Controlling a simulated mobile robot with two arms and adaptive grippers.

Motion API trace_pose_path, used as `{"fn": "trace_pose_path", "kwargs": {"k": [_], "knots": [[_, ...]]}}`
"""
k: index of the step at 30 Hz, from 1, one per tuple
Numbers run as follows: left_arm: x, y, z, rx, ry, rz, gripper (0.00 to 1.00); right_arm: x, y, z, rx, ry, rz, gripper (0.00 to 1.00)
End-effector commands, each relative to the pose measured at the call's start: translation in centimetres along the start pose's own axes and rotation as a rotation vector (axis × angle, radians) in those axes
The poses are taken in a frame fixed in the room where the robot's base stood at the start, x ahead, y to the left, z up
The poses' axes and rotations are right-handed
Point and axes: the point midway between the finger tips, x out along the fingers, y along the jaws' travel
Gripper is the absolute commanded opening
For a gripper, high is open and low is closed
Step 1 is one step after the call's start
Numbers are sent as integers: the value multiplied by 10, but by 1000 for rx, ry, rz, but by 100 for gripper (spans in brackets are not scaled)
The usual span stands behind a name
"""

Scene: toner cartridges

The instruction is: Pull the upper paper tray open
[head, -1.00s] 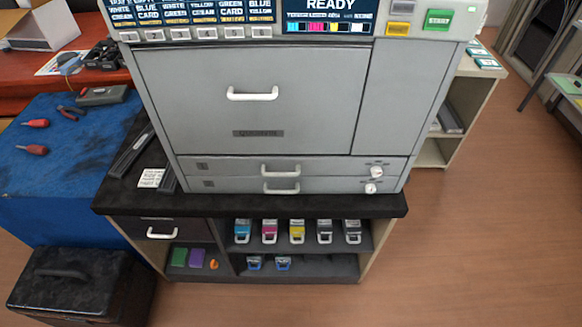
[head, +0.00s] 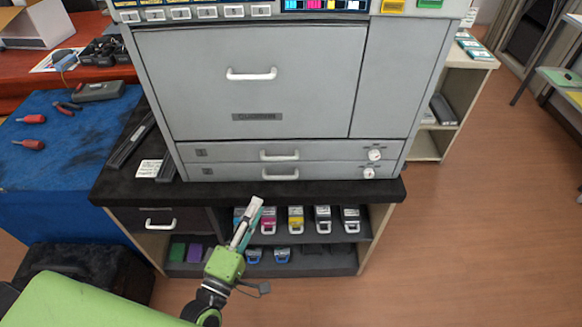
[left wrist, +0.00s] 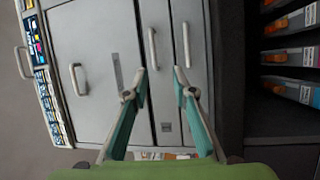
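The upper paper tray (head: 225,153) is a thin grey drawer marked 1 with a white handle (head: 279,156), flush in the copier front. The lower tray (head: 225,173), marked 2, is flush below it. My left gripper (head: 252,208) is in front of the cabinet, below the trays in the picture and apart from them. In the left wrist view its two fingers (left wrist: 159,76) are spread and empty. There the upper tray's handle (left wrist: 153,48) lies just beyond the gap between the fingertips, and the lower tray's handle (left wrist: 187,45) beyond the right finger. My right gripper is not in view.
A large door with a handle (head: 251,74) is above the trays. Two white knobs (head: 374,154) sit at the trays' right. A black countertop edge (head: 340,190) juts out below, over shelves of toner cartridges (head: 295,219). Floor at right is clear.

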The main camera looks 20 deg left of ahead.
Motion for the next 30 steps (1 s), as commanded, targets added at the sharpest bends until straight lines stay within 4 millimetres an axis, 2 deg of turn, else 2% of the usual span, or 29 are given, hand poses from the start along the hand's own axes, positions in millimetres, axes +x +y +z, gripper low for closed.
{"fn": "trace_pose_path", "kwargs": {"k": [3, 8, 21, 25, 30], "knots": [[4, 13, -2, -43, 11, 28, 25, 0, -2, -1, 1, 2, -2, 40], [23, 16, -3, -43, 12, 32, 25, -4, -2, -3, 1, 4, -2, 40], [112, 18, -3, -40, 11, 29, 25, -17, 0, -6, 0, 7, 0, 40], [128, 17, -3, -39, 10, 27, 25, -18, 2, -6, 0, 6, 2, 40], [138, 16, -3, -39, 10, 26, 25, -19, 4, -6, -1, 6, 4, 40]]}}
